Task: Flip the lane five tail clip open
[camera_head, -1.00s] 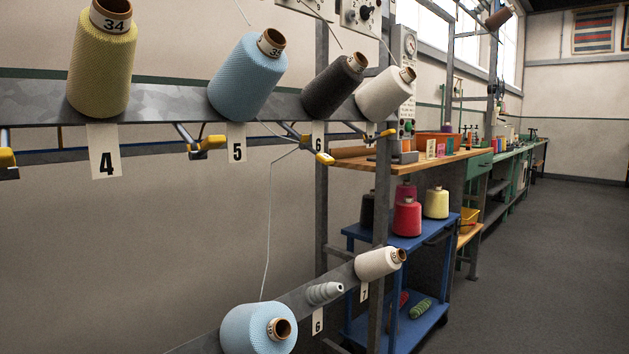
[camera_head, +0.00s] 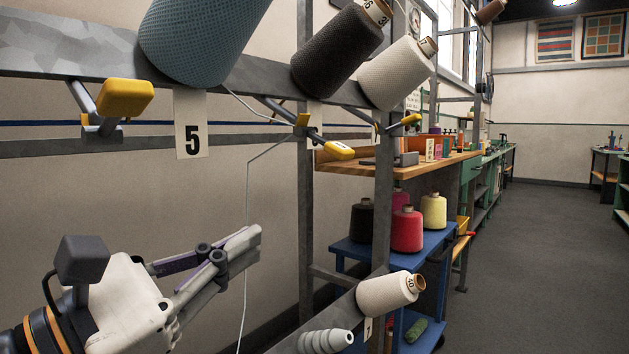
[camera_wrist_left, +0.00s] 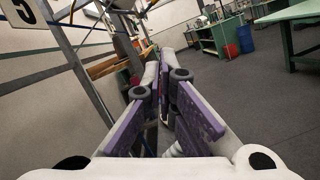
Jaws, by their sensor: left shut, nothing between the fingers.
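The number 5 card (camera_head: 192,124) hangs from the upper rail below a blue yarn cone (camera_head: 199,40). A clip with a yellow lever (camera_head: 124,98) sits left of the card. Another yellow-levered clip (camera_head: 338,150) sits to its right, near a partly hidden card. A pale thread (camera_head: 247,190) runs from behind the blue cone to this right clip, then hangs down. I cannot tell either clip's latch state. My left gripper (camera_head: 256,238) is shut and empty, below the rail and clips, crossing the thread in view. It also shows in the left wrist view (camera_wrist_left: 163,62). My right gripper is out of view.
A dark cone (camera_head: 338,52) and a white cone (camera_head: 395,72) stand on the upper rail. The lower rail carries a white cone (camera_head: 386,295) and a grey peg (camera_head: 326,341). A blue cart (camera_head: 350,246) stands behind the frame upright. Open floor lies right.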

